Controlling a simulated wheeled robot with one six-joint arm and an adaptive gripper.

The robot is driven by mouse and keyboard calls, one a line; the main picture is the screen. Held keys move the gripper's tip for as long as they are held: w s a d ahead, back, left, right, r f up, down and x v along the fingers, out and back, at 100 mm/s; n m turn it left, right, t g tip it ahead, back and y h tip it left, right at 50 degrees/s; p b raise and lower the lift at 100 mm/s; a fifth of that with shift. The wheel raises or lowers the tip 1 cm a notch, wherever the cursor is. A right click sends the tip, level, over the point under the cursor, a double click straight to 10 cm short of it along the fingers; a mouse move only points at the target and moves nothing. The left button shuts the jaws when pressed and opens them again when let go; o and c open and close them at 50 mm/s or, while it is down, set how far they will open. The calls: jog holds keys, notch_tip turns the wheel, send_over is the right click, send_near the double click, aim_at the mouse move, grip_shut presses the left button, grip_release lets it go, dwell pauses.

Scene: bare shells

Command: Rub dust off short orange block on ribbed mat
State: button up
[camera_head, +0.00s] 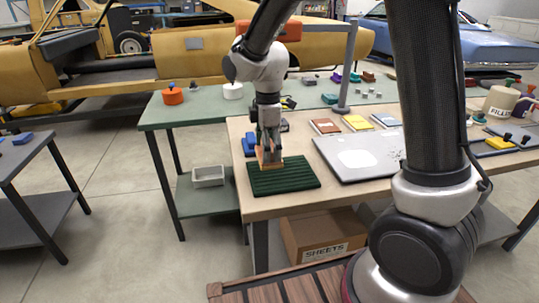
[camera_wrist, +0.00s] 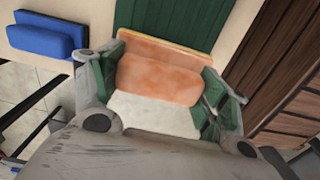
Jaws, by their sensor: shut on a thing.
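A short orange block (camera_head: 269,163) is held in my gripper (camera_head: 268,150) at the back left edge of the dark green ribbed mat (camera_head: 285,181). In the wrist view my gripper's fingers are on both sides of the orange block (camera_wrist: 158,76), whose face has pale, blotchy patches. A whitish area shows below the orange face there; I cannot tell what it is. The ribbed mat (camera_wrist: 180,18) shows beyond the block. I cannot tell whether the block's underside touches the mat.
A blue block (camera_head: 249,146) stands just left of my gripper, also seen in the wrist view (camera_wrist: 42,40). A grey panel (camera_head: 345,160) with a white patch lies right of the mat.

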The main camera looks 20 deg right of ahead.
jog(key=shift+r, duration=1.35)
jog(key=shift+d, duration=0.1)
